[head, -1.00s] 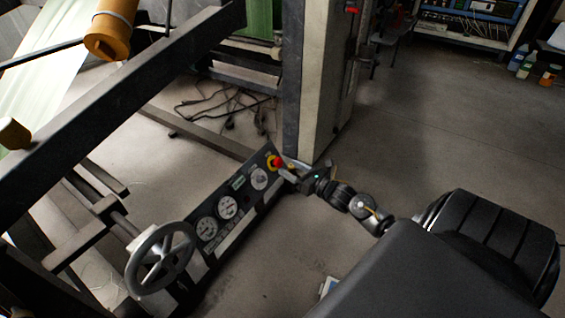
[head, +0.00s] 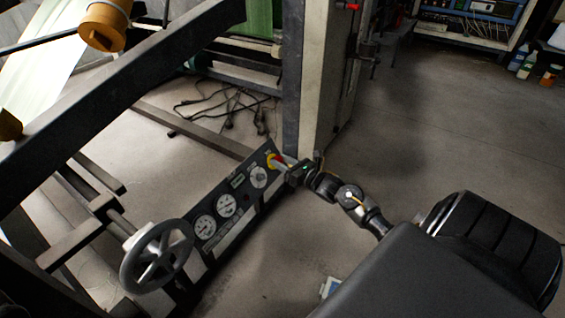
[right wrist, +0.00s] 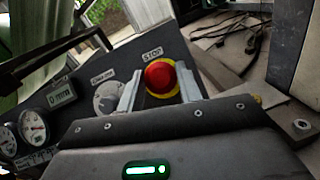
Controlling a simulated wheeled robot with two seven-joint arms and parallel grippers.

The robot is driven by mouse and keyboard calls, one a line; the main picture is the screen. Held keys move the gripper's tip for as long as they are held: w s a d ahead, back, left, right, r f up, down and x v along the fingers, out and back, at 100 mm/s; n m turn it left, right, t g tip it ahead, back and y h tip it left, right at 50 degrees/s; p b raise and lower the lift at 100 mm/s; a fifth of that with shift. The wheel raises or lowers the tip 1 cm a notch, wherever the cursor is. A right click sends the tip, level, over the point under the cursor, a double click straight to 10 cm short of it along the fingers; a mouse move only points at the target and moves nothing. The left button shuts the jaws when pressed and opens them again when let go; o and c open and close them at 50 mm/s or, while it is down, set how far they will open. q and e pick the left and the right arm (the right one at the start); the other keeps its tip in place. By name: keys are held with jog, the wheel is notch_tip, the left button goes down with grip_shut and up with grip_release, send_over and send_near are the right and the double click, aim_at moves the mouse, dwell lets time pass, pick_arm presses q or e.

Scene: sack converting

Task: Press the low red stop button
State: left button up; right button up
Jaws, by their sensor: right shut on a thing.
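The red stop button (right wrist: 161,77) sits on a yellow ring under a "STOP" label on the dark control panel (head: 233,184). In the head view the button (head: 276,159) is partly hidden by my right gripper (head: 285,163), at the panel's far upper end. In the right wrist view the two pale fingers of my right gripper (right wrist: 160,86) stand on either side of the button, shut on it. The button's red face shows between them. My left gripper is not in view.
The panel also has a dial (head: 258,177), two round gauges and a small display. A grey handwheel (head: 157,257) stands at its near end. A post (head: 312,90) rises just behind the gripper. Cables lie on the floor. Open floor (head: 440,140) lies to the right.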

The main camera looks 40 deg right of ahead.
grip_shut()
jog(key=shift+w+a+f+b, duration=0.1)
jog(key=shift+w+f+b, duration=0.2)
jog(key=shift+w, duration=0.05)
jog(key=o, duration=1)
grip_release()
jog(key=shift+w, duration=0.1)
jog(key=shift+c, duration=0.2)
